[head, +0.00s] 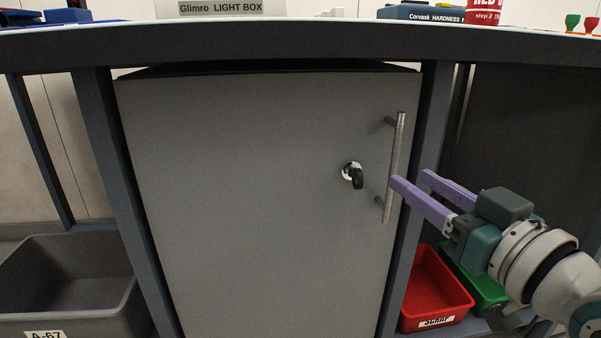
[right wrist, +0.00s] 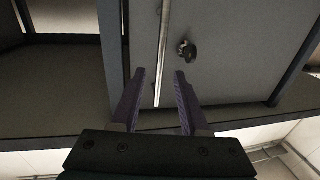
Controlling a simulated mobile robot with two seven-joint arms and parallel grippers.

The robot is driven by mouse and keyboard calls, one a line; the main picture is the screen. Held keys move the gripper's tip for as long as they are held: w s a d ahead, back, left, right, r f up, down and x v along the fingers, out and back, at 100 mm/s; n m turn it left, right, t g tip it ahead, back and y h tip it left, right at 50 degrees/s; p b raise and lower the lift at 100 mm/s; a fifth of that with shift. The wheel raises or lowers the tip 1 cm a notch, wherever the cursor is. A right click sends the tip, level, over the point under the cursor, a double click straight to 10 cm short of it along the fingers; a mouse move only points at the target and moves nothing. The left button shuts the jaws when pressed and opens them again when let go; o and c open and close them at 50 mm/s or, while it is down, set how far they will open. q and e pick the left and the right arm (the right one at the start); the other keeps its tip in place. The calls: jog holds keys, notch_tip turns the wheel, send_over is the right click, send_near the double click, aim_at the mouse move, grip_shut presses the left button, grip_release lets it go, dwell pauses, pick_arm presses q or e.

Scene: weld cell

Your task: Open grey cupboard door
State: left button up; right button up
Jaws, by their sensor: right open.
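The grey cupboard door (head: 250,190) is shut under the worktop. Its vertical bar handle (head: 397,150) is on the right side, with a lock and black key (head: 353,174) to the left of it. My right gripper (head: 407,176) is open, its purple fingers pointing left at the lower half of the handle. In the right wrist view the gripper (right wrist: 160,75) has the handle (right wrist: 163,50) running between the lines of its two fingers; I cannot tell how deep it sits. The key also shows there (right wrist: 187,50). My left gripper is not in view.
The worktop edge (head: 300,42) runs above the door. A grey bin (head: 75,255) labelled A-67 stands at lower left. A red bin (head: 433,290) labelled SCRAP and a green bin (head: 478,285) sit at lower right, below my right arm. Table legs flank the cupboard.

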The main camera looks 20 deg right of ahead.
aim_at(397, 169)
jog(key=w+b, duration=0.2)
jog(key=w, duration=0.3)
jog(key=shift+w+d, duration=0.1)
jog(key=shift+w, duration=0.25)
grip_shut()
dwell(1.1)
